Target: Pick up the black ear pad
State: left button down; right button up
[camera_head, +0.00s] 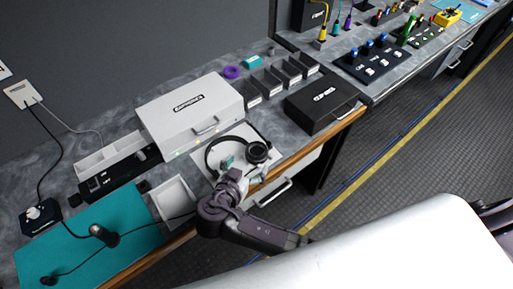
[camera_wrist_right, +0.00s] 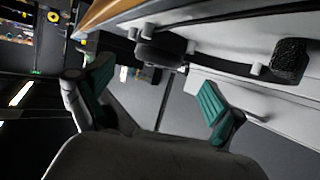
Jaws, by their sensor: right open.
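Black headphones (camera_head: 211,152) rest on a white board or stand (camera_head: 202,160) at the front of the counter. A round black ear pad (camera_head: 257,151) shows on the cup at their right end. In the right wrist view a dark round cup (camera_wrist_right: 160,52) lies beyond the fingers, and a black textured block (camera_wrist_right: 289,60) is at the upper right; I cannot tell which part that is. My right gripper (camera_head: 245,170) is at the counter's front edge, just in front of the headphones. Its teal-padded fingers (camera_wrist_right: 160,100) are apart with nothing between them. My left gripper is not in view.
A white case (camera_head: 190,110) stands behind the headphones, and a black case (camera_head: 322,103) to their right. A small white tray (camera_head: 175,200) and a teal mat (camera_head: 75,260) lie to the left. The floor (camera_head: 400,170) in front of the counter is clear.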

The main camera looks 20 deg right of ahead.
aim_at(253, 156)
jog(key=x, duration=0.2)
jog(key=p+x, duration=0.1)
jog(key=x, duration=0.1)
jog(key=shift+d+r+p, duration=0.1)
jog(key=shift+r+p, duration=0.15)
jog(key=shift+p, duration=0.05)
jog(key=shift+w+d+f, duration=0.15)
jog(key=shift+w+f, duration=0.05)
jog(key=shift+f, duration=0.05)
jog(key=shift+s, duration=0.1)
jog(key=c, duration=0.9)
